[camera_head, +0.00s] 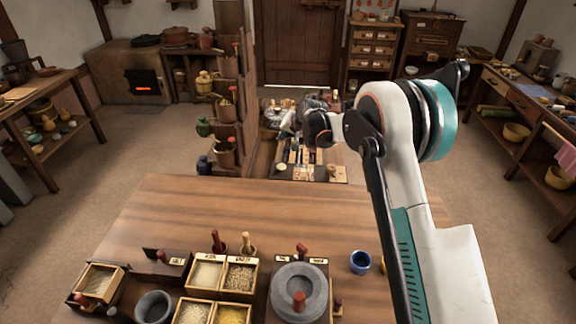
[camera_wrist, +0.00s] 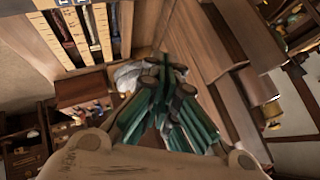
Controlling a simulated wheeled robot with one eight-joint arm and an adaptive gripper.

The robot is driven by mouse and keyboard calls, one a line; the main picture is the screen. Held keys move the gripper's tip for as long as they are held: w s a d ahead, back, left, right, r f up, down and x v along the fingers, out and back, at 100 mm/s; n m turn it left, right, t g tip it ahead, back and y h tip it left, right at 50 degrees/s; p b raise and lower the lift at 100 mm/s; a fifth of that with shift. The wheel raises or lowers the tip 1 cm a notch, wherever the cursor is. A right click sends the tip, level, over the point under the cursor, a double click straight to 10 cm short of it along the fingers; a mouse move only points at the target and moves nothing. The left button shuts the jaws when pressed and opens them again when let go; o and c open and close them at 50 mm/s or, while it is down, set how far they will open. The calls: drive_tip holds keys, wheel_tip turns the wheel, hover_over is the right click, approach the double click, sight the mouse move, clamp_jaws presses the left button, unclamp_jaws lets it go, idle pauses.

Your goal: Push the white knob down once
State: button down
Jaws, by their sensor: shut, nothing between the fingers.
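My gripper shows in the wrist view (camera_wrist: 164,68) as dark green fingers drawn together at the tips, with nothing between them. In the head view my arm reaches away over the far side of the near table, and its end is small and partly hidden among things there. A small pale round thing (camera_head: 281,167) sits at the front left of the low cluttered stand (camera_head: 335,174) beyond the table. I cannot tell whether it is the white knob. No white knob shows clearly in the wrist view.
The near table (camera_head: 240,210) holds grain boxes (camera_head: 206,273), a grey quern (camera_head: 299,290) and a blue cup (camera_head: 360,262). A tall wooden shelf (camera_head: 230,90) stands left of the stand. Pale slats (camera_wrist: 80,32) fill the wrist view's upper left. Floor is clear at left.

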sight(283, 165)
drive_tip(key=f, duration=0.1)
drive_tip(key=w+f, duration=0.2)
drive_tip(key=shift+a+f, duration=0.15)
drive_tip(key=shift+f, duration=0.15)
drive_tip(key=shift+f+b, duration=2.1)
drive_tip(key=shift+f, duration=2.3)
drive_tip(key=shift+s+f+b, duration=0.1)
drive_tip(key=shift+f+b, duration=0.2)
drive_tip(key=shift+f, duration=0.1)
drive_tip(key=shift+f, duration=0.8)
drive_tip(key=shift+r, duration=0.2)
drive_tip(key=shift+r+p, duration=0.3)
drive_tip(key=shift+r, duration=0.75)
